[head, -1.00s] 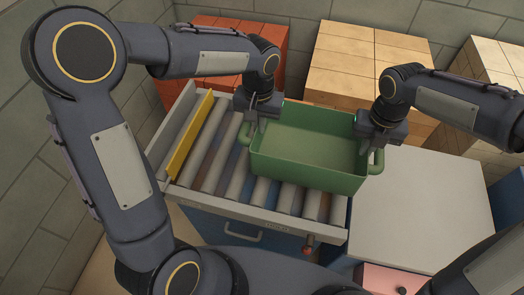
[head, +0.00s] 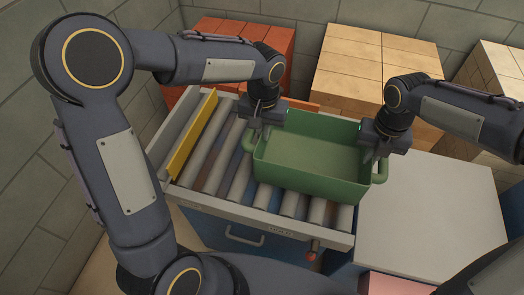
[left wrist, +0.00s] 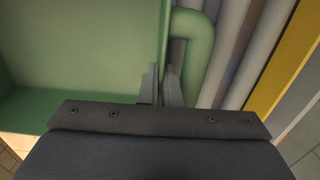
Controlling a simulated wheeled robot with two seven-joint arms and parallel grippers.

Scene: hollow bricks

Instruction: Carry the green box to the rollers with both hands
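The green box (head: 310,158) is upright over the grey rollers (head: 240,178) at the right part of the roller table. I cannot tell whether its bottom touches them. My left gripper (head: 261,132) is at the box's left wall, shut on it. In the left wrist view its fingers (left wrist: 161,88) straddle the green wall (left wrist: 80,50), with the left handle (left wrist: 200,60) just beside them. My right gripper (head: 376,153) is at the opposite wall, near the right handle (head: 380,172). It appears shut on that wall, though its fingertips are partly hidden.
A yellow bar (head: 192,135) runs along the left of the rollers. A bare pale tabletop (head: 430,215) stands to the right. Orange bricks (head: 250,35) and tan brick stacks (head: 375,65) stand behind. A red knob (head: 311,255) is at the table's front corner.

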